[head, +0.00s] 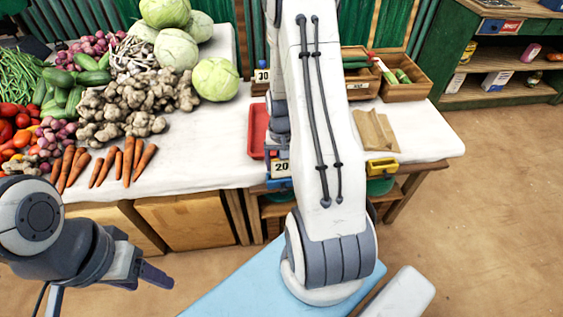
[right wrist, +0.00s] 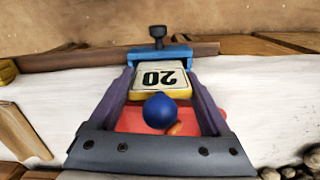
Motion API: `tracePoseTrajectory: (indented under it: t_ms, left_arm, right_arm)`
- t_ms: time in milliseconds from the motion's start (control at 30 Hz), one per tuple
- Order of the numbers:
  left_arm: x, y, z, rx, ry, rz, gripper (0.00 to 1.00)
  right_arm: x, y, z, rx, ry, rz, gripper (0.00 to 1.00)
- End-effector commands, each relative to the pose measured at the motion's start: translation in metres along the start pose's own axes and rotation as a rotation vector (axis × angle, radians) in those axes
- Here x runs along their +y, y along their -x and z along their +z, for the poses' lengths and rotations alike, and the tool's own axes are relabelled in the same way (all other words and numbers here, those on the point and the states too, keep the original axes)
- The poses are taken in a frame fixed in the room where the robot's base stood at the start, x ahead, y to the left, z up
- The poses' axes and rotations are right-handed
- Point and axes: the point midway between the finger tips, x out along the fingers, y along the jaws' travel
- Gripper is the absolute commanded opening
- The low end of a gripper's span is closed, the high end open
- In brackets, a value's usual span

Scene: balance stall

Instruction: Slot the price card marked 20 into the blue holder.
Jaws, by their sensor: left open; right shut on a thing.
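The price card marked 20 (head: 281,168) is at the table's front edge in the head view. In the right wrist view the card (right wrist: 160,78) appears upside down between the fingertips of my right gripper (right wrist: 162,80), which is shut on it. The blue holder (head: 278,184) is at the card's lower edge; in the right wrist view the holder (right wrist: 178,53) lies just beyond the card. I cannot tell whether the card is seated in it. My arm hides much of the right gripper in the head view. My left gripper (head: 150,277) is open and empty, in front of the table.
A red tray (head: 257,131) lies behind the blue holder. A yellow holder (head: 382,167) is on the front edge to the right, near brown paper bags (head: 375,130). A card marked 30 (head: 262,75) stands further back. Vegetables, including carrots (head: 104,168), fill the left.

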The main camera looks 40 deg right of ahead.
Motion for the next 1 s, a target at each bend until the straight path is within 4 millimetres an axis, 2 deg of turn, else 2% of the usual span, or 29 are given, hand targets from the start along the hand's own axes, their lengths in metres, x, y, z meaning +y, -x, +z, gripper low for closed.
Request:
tracePoseTrajectory:
  t_ms: [133,567,767,933,1000]
  left_arm:
    - [0.0,-0.004,0.0,0.0,0.0,0.0,0.6]
    - [0.0,-0.001,0.0,0.0,0.0,0.0,0.6]
    - [0.001,0.011,-0.001,0.0,0.0,0.0,0.6]
    - [0.002,0.028,-0.002,0.0,0.0,0.0,0.6]
    - [0.003,0.036,-0.002,0.0,0.0,0.0,0.6]
  right_arm:
    - [0.0,-0.005,0.0,0.0,0.0,0.0,0.29]
    - [0.0,-0.002,0.0,0.0,0.001,0.0,0.29]
    - [-0.002,0.015,0.001,0.0,0.008,0.0,0.29]
    - [-0.007,0.04,0.002,0.002,0.029,0.0,0.29]
    - [-0.015,0.053,0.004,0.001,0.06,0.0,0.29]
